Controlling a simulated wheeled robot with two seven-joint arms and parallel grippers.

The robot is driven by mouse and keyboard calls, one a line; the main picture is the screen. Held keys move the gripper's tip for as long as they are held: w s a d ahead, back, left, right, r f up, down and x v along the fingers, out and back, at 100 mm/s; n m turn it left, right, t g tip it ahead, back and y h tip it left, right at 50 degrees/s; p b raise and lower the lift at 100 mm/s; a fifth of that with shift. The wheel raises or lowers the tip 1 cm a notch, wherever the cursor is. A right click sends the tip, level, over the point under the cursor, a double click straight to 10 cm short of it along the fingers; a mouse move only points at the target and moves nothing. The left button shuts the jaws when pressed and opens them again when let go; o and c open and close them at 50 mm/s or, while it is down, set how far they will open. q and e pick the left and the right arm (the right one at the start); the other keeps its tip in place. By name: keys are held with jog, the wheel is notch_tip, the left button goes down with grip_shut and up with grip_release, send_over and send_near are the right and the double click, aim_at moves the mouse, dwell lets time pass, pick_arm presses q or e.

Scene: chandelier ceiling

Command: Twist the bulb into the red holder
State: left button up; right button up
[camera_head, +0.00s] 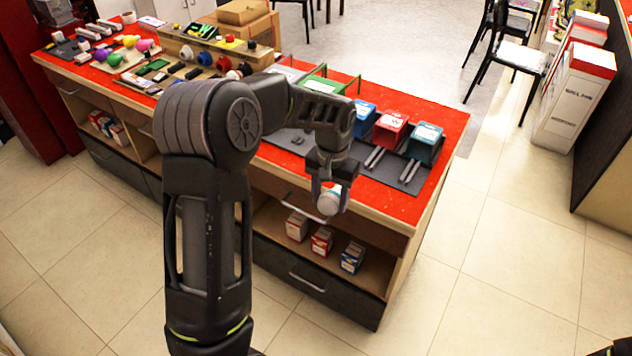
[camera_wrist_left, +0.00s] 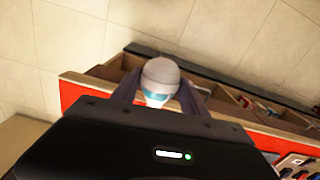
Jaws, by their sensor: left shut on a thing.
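A white bulb (camera_head: 331,203) is between the fingers of my left gripper (camera_head: 329,189), which is shut on it and points down in front of the counter's front edge. In the left wrist view, the bulb (camera_wrist_left: 160,76) shows a rounded white end and a teal band between the two dark fingers. A small round red piece (camera_head: 224,63), which looks like the red holder, sits among other coloured pieces on the wooden stand at the back of the counter. It is well away from the gripper.
The counter (camera_head: 432,108) has a red top. Blue, red (camera_head: 391,128) and teal (camera_head: 426,141) bins stand at its right end. Coloured bulbs (camera_head: 130,41) lie at the far left. Small boxes (camera_head: 322,240) stand on the shelf below.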

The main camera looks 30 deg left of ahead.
pick_arm(q)
jog(key=s+d+f+m, duration=0.1)
jog(key=s+d+f, duration=0.2)
jog(key=d+f, duration=0.8)
jog(key=shift+d, duration=0.5)
